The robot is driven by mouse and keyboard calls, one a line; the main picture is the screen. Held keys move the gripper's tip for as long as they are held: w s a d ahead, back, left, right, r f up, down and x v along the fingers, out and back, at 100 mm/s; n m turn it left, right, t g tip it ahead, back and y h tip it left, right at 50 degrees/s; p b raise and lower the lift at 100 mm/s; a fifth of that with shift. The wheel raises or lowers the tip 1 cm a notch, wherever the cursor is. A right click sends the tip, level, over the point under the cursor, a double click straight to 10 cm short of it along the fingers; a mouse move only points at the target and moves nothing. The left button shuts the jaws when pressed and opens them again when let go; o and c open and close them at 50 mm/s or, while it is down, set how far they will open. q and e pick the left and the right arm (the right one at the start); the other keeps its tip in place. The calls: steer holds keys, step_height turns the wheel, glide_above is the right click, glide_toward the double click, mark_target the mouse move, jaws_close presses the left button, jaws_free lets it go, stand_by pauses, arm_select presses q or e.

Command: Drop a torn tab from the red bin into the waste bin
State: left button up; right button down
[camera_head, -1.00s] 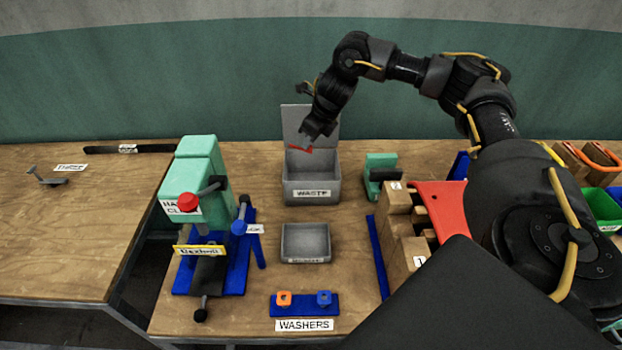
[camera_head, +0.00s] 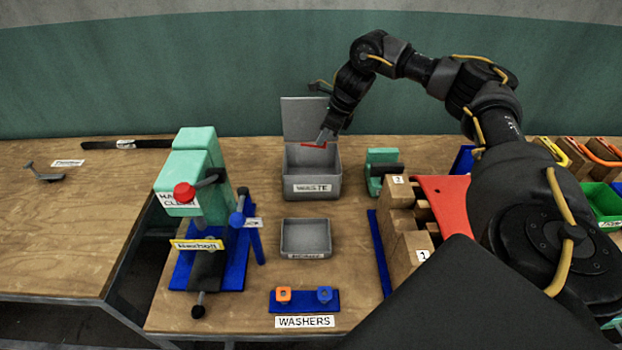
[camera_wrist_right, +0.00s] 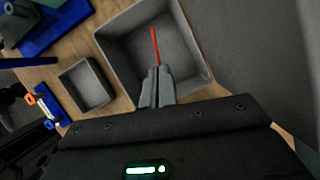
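The grey waste bin (camera_head: 312,188) stands at the back middle of the bench, with a "WASTE" label on its front and a raised grey panel behind it. My right gripper (camera_head: 325,136) is above the bin's back part. It is shut on a thin red torn tab (camera_head: 313,145). In the right wrist view the tab (camera_wrist_right: 156,46) sticks out from the closed fingertips (camera_wrist_right: 157,76), over the open waste bin (camera_wrist_right: 190,62). The bin's visible floor looks empty. My left gripper is not in view. I cannot make out the red bin for certain.
A green press (camera_head: 196,185) stands left of the waste bin. A smaller grey tray (camera_head: 306,254) and a blue washer holder (camera_head: 304,308) lie in front. Cardboard boxes (camera_head: 408,246), a red sloped piece (camera_head: 447,204) and a green bin (camera_head: 602,203) are to the right.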

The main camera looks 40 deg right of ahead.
mark_target(323, 146)
step_height(323, 146, down, 4)
steer(key=shift+r+b, duration=0.2)
steer(key=shift+b, duration=1)
steer(key=shift+r, duration=0.1)
steer(key=c, duration=1.6)
jaws_free()
steer(key=v, duration=1)
steer(key=shift+s+r+p, duration=0.15)
steer(key=shift+r+p, duration=0.15)
steer(key=shift+r, duration=0.05)
steer(key=shift+d, duration=0.1)
